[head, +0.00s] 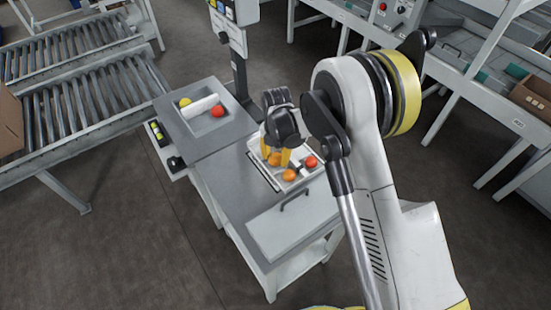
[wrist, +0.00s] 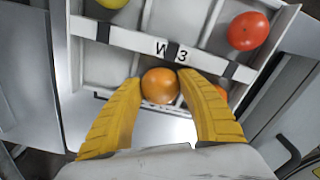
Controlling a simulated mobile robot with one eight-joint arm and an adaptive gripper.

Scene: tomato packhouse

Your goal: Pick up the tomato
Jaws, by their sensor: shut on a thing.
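My gripper (head: 276,151) reaches down over a white divided tray (wrist: 135,40) marked "W 3". Its two yellow fingers are shut on an orange tomato (wrist: 160,85), which also shows between them in the head view (head: 275,159). In the wrist view the tomato sits between the fingertips, beside the labelled bar; its height above the tray floor is hard to tell. A red tomato (wrist: 248,31) lies in the tray at the upper right. Another orange tomato (head: 289,175) lies close by; in the wrist view the right finger mostly hides it.
A grey sunken bin (head: 229,125) left of the tray holds a yellow tomato (head: 185,102), a red tomato (head: 218,111) and a white roll-like object (head: 200,106). A post with a panel (head: 238,60) stands behind. The grey bench top (head: 240,195) before the tray is clear.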

